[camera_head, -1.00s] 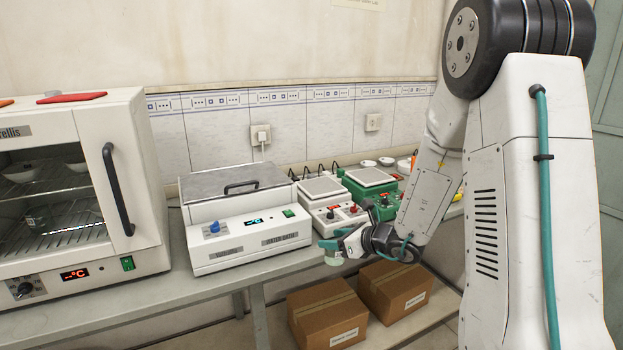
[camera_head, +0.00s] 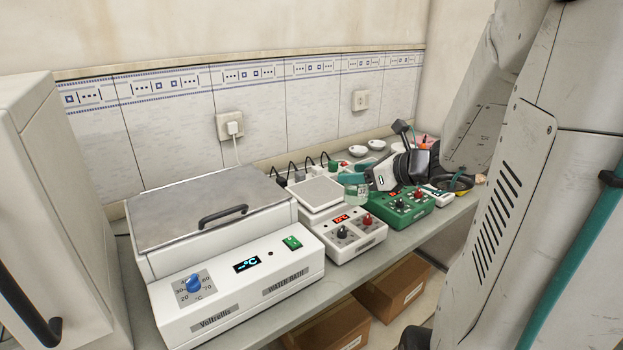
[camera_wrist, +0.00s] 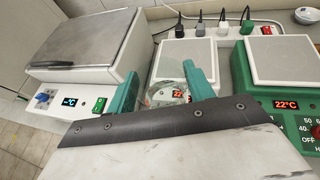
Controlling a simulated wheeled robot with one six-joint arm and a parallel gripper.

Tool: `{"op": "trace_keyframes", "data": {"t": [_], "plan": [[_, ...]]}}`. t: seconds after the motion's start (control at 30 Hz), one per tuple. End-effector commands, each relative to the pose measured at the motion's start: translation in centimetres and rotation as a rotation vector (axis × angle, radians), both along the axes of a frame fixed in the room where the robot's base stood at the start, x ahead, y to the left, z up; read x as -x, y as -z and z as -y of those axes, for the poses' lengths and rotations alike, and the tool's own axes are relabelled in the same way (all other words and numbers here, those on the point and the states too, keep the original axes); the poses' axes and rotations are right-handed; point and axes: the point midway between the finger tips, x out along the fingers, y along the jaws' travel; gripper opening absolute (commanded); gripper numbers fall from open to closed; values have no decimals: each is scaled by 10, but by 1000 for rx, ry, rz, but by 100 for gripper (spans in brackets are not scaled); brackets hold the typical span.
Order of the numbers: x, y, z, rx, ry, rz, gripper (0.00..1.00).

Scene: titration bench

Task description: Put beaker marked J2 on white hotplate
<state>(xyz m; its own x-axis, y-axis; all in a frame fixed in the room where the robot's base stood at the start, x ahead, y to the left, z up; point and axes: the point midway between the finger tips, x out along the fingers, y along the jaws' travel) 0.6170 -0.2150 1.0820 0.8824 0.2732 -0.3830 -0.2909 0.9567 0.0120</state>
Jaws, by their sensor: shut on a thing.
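My gripper (camera_head: 358,179) is shut on a small clear glass beaker (camera_head: 357,191) with a dark mark that looks like J2. In the wrist view the beaker (camera_wrist: 167,93) sits between the two teal fingers (camera_wrist: 166,88). The white hotplate (camera_head: 342,232) has a pale square top, a red display and two knobs. It stands between the water bath and the green hotplate. In the head view the beaker appears at the right side of the white hotplate's top, near the green hotplate. Whether it touches a surface cannot be told. In the wrist view the white hotplate's plate (camera_wrist: 187,55) lies beyond the fingers.
A green hotplate (camera_head: 402,210) stands right of the white one. A large white water bath (camera_head: 225,250) stands to the left, with an oven (camera_head: 60,200) beyond it. A power strip (camera_wrist: 225,32) with plugs runs behind. Cardboard boxes (camera_head: 402,290) sit below the bench.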

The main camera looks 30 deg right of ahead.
Motion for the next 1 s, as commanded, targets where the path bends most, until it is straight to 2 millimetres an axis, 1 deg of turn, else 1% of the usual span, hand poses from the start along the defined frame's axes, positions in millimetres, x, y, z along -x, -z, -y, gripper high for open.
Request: {"op": "trace_keyframes", "data": {"t": [0.07, 0.4, 0.5, 0.6, 0.83, 0.93, 1.0], "plan": [[-13, 2, -1, -3, -4, -1, 26], [-97, 10, 1, -1, -6, -1, 26], [-118, 12, 2, -2, -5, -1, 26], [-133, 13, 3, -1, -3, 0, 26], [-147, 14, 4, -1, -2, 0, 26], [-157, 15, 4, 0, -2, 0, 26], [-155, 25, 4, -2, 0, -3, 26]]}}
